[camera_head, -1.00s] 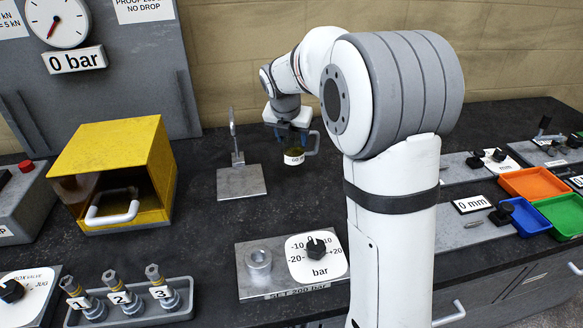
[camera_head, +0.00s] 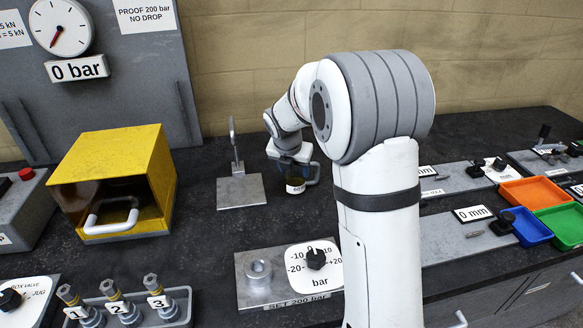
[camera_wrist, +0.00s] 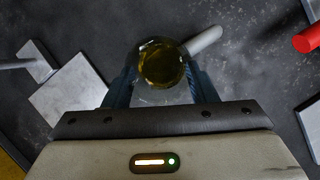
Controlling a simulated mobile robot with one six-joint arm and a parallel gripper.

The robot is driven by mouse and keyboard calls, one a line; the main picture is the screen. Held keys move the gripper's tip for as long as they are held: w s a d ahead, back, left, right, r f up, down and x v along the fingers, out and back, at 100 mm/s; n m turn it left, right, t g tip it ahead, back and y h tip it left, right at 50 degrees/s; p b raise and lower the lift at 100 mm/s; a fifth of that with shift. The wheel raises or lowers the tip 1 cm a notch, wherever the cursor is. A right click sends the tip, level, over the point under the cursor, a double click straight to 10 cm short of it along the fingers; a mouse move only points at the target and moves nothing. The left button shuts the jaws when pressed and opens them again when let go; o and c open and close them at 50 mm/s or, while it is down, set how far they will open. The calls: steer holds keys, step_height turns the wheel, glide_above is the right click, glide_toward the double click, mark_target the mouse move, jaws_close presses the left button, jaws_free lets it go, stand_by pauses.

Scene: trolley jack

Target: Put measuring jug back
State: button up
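The measuring jug (camera_head: 296,186) is a small clear vessel with dark yellow liquid, a white label and a grey handle on its right. My gripper (camera_head: 291,165) is around the jug's upper part, its fingers on either side. In the wrist view the jug (camera_wrist: 161,64) sits between the two blue fingertips (camera_wrist: 162,82), with its handle pointing to the upper right. The fingers look closed on it. The jug is upright, close to the dark bench top; I cannot tell whether its base touches the bench.
A grey plate with an upright post (camera_head: 240,190) stands just left of the jug. A yellow box (camera_head: 118,180) with a handle is further left. A dial plate marked bar (camera_head: 262,298) lies in front. Orange (camera_head: 533,192), blue and green trays are at right. Bench around the jug is clear.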

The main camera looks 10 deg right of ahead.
steer(key=o, duration=0.4)
steer(key=shift+r, duration=0.15)
steer(key=v, duration=1.1)
steer(key=s+f+m, duration=0.1)
steer(key=s+m, duration=0.8)
steer(key=m, duration=0.1)
steer(key=s+d+f+m+g+y, duration=0.1)
steer(key=s+f+m, duration=0.1)
steer(key=s+m, duration=0.8)
steer(key=s+d+f+m+y, duration=0.1)
steer(key=s+m, duration=0.9)
steer(key=shift+f, duration=0.25)
